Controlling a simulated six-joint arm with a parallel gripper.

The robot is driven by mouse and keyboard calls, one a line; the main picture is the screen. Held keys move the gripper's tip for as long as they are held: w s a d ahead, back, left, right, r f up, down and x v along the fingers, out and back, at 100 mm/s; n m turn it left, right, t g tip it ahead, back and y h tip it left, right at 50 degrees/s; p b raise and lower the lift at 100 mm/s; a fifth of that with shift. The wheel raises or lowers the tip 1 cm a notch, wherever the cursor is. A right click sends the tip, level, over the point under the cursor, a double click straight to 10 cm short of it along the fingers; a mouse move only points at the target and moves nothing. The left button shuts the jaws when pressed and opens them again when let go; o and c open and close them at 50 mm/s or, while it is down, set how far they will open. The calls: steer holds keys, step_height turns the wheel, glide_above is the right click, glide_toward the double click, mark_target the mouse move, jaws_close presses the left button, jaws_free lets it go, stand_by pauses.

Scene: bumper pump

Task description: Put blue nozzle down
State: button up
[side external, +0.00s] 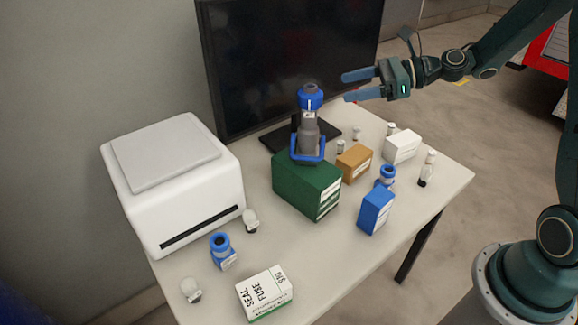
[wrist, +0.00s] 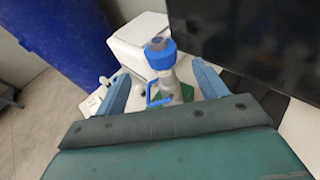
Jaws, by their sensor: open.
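A grey pump with a blue nozzle (side external: 311,98) on top stands upright on a green box (side external: 306,187); a blue loop handle (side external: 308,152) is at its lower part. In the wrist view the blue nozzle (wrist: 160,57) shows ahead, between the fingers. My gripper (side external: 344,87) is open and empty, to the right of the nozzle in the side view and apart from it. Two more blue-collared pieces stand on the table: one (side external: 221,246) at the front left, another (side external: 386,176) behind a blue box (side external: 375,211). Which piece the task means cannot be told.
A white printer-like box (side external: 175,180) stands at the left, and a black monitor (side external: 290,60) behind. The table (side external: 330,260) is bare at the front middle.

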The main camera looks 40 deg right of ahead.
steer(key=shift+a, duration=0.1)
steer(key=s+a+r+n+g+h, duration=0.35)
steer(key=s+a+n+h, duration=0.2)
steer(key=s+n, duration=0.7)
steer(key=s+d+r+n+h, duration=0.1)
steer(key=s+d+n+h, duration=0.1)
steer(key=s+n, duration=0.5)
steer(key=s+d+r+n+h, duration=0.1)
steer(key=s+n+h, duration=0.2)
steer(key=s+n, duration=0.4)
steer(key=shift+s+d+r+g, duration=0.15)
steer(key=shift+s+d+g, duration=0.25)
steer(key=shift+s, duration=0.3)
